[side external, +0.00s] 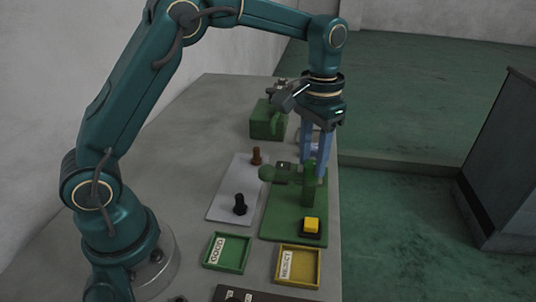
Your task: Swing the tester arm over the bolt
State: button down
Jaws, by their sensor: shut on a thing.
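The green tester (285,222) stands near the table's right edge, with an upright post (309,188) on its base. Its tester arm (286,174) reaches left from near the post's top and ends in a round knob (266,173). My gripper (320,175) points down at the post, its blue fingers partly hidden behind it. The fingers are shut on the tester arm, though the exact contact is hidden. A black bolt (240,205) and a brown bolt (256,156) stand upright on a light grey plate (226,196) left of the tester.
A yellow button (312,225) sits on the tester's base. A green tray (227,252) marked GOOD and a yellow tray (299,267) marked REJECT lie in front. A green machine (266,124) stands behind. A dark cabinet (505,165) is off to the right.

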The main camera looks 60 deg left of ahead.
jog(key=shift+r+m, duration=0.1)
jog(key=shift+m, duration=0.3)
jog(key=m, duration=0.3)
jog(key=shift+m, duration=0.3)
jog(key=m, duration=0.4)
jog(key=shift+m, duration=0.3)
jog(key=m, duration=0.4)
jog(key=shift+m, duration=2.4)
jog(key=c, duration=0.5)
grip_release()
